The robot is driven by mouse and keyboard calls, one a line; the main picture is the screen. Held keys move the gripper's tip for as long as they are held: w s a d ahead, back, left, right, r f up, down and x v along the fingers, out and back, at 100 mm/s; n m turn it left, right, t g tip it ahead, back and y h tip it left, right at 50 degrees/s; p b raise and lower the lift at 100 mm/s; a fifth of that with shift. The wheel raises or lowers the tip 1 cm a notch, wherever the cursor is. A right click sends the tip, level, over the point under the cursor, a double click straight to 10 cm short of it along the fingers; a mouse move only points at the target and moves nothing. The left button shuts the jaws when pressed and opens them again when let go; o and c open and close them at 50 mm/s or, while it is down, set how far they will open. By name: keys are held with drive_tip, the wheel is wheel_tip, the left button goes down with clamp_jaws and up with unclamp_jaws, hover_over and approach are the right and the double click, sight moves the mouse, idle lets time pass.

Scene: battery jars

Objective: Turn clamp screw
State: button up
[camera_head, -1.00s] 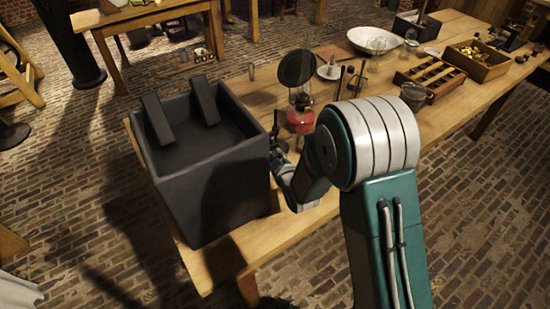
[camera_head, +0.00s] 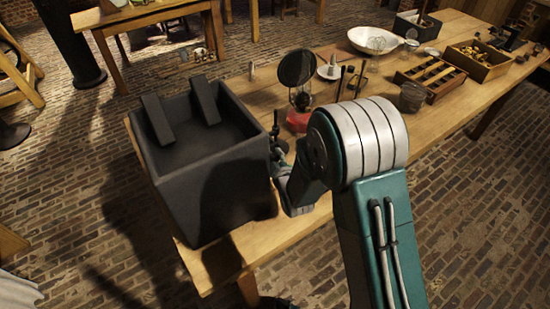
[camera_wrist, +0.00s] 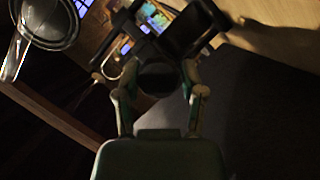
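In the wrist view, a dark round knob (camera_wrist: 158,78), which looks like the clamp screw, lies between the fingertips of my gripper (camera_wrist: 160,74). A black frame-like clamp part (camera_wrist: 183,32) is just beyond it. The two fingers flank the knob closely; dim light hides whether they touch it. In the head view, a slim black upright piece (camera_head: 275,126) stands at the right wall of a large black open box (camera_head: 215,190). My wrist is low beside that wall, and my fingers are mostly hidden there.
A red lamp (camera_head: 297,121) and a round dark disc (camera_head: 297,68) stand just behind my arm. A wooden rack (camera_head: 430,76), a glass jar (camera_head: 412,97) and a white bowl (camera_head: 372,40) are farther along the wooden table (camera_head: 262,238). The table's near corner is bare.

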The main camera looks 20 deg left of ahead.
drive_tip(key=shift+o, duration=0.9)
drive_tip(key=shift+a, duration=0.1)
drive_tip(key=shift+s+d, duration=0.2)
drive_tip(key=v, duration=1.1)
drive_tip(key=shift+s, duration=0.2)
drive_tip(key=shift+r, duration=0.1)
drive_tip(key=w+a+f+m+g+y, duration=0.1)
drive_tip(key=w+a+m, duration=0.1)
drive_tip(key=w, duration=0.1)
drive_tip(key=w+a+f+m+g, duration=0.1)
drive_tip(key=w+a+m, duration=0.1)
drive_tip(key=w, duration=0.2)
drive_tip(key=w+a+f+m+g+y, duration=0.1)
drive_tip(key=w+a+m+g, duration=0.1)
drive_tip(key=w+m, duration=0.1)
drive_tip(key=shift+w+a+y, duration=0.3)
